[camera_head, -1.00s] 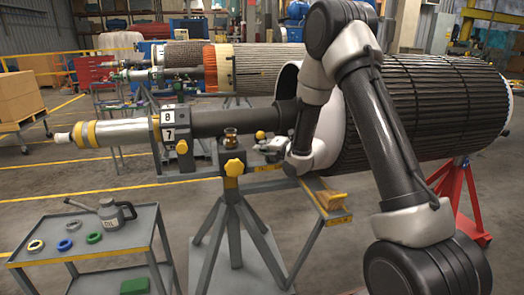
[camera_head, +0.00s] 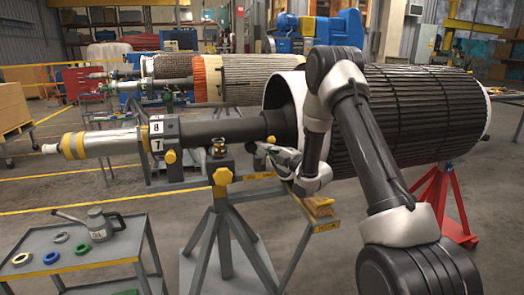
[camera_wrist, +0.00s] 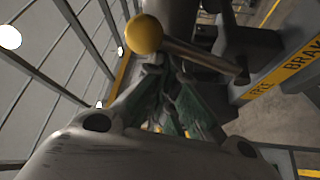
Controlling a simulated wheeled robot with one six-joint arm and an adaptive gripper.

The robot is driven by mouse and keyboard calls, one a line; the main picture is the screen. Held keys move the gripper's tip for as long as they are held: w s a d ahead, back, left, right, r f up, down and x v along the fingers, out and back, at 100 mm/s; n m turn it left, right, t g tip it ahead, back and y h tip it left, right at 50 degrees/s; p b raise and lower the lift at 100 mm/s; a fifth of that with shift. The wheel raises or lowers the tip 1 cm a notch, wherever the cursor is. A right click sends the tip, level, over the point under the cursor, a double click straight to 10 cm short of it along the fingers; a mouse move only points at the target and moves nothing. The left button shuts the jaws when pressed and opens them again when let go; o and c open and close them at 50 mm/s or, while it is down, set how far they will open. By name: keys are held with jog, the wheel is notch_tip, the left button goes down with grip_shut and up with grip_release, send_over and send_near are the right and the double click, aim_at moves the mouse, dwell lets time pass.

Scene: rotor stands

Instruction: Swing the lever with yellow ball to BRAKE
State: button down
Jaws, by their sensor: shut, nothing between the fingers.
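The lever's yellow ball (camera_wrist: 144,33) shows in the wrist view, on a metal rod (camera_wrist: 200,57) that slants to a pivot at the right. My gripper (camera_wrist: 160,68) is shut and empty, with its fingertips close below the ball and rod; I cannot tell whether they touch. A yellow label strip (camera_wrist: 285,74) beside the pivot carries partly readable lettering that looks like BRAKE. In the head view, the yellow ball (camera_head: 271,139) stands just above my gripper (camera_head: 262,153), beside the dark shaft. The lever rod is hard to make out there.
The large ribbed rotor (camera_head: 430,115) lies behind my arm. A tool cart (camera_head: 90,262) with an oil can stands at the lower left.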

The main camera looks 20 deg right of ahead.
jog(key=shift+d+f, duration=0.15)
jog(key=shift+d, duration=0.35)
jog(key=shift+d+f, duration=0.15)
jog(key=shift+d, duration=0.35)
jog(key=shift+d, duration=0.1)
